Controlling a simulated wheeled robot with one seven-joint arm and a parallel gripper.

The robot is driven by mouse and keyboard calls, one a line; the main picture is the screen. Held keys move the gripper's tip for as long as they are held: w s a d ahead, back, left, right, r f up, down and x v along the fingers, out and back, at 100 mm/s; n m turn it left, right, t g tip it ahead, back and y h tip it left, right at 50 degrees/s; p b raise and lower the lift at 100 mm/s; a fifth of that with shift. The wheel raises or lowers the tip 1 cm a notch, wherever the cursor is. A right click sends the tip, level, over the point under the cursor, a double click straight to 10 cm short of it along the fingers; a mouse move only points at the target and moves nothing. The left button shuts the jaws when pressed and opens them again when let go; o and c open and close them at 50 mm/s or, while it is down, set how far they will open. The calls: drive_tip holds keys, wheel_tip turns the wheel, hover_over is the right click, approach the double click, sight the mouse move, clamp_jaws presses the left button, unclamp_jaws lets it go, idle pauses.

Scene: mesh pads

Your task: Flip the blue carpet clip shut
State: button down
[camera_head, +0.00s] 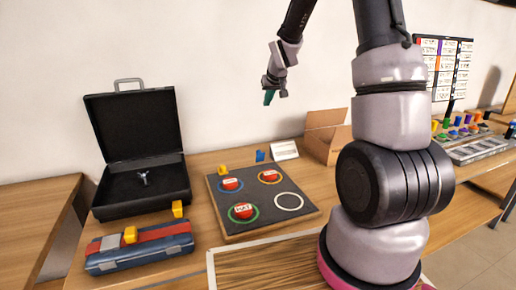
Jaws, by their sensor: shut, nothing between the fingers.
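A small blue clip (260,156) stands up at the back edge of a square dark mat (245,203) on a wooden board. It looks raised rather than lying flat, but it is too small to make out its hinge. My gripper (268,98) hangs in the air above and behind the mat, in front of the wall. Its green fingertips are together, with nothing held. It is well apart from the blue clip, which shows almost straight below it. A yellow clip (223,169) sits at the mat's back left.
On the mat are several coloured rings, some with red discs. An open black case (140,170) and a blue-red case (140,248) with yellow latches stand left. A white card (285,150) and a cardboard box (326,138) stand behind the mat. My arm hides part of the right side.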

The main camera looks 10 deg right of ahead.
drive_tip(key=n, duration=0.2)
hover_over(258, 151)
drive_tip(key=s, duration=0.2)
wheel_tip(258, 151, down, 15)
drive_tip(key=shift+w+d+y, duration=0.25)
drive_tip(key=shift+d+y, duration=0.05)
drive_tip(key=shift+r, duration=0.1)
drive_tip(key=w+f, duration=0.1)
drive_tip(key=f, duration=0.2)
drive_tip(key=w+f, duration=0.1)
drive_tip(key=f, duration=0.2)
drive_tip(key=w+f, duration=0.1)
drive_tip(key=f, duration=0.1)
drive_tip(key=shift+w+a+f, duration=0.2)
drive_tip(key=shift+f, duration=0.2)
drive_tip(key=shift+s+f, duration=0.15)
drive_tip(key=shift+s, duration=0.3)
drive_tip(key=shift+d+t, duration=0.1)
drive_tip(key=shift+t, duration=0.2)
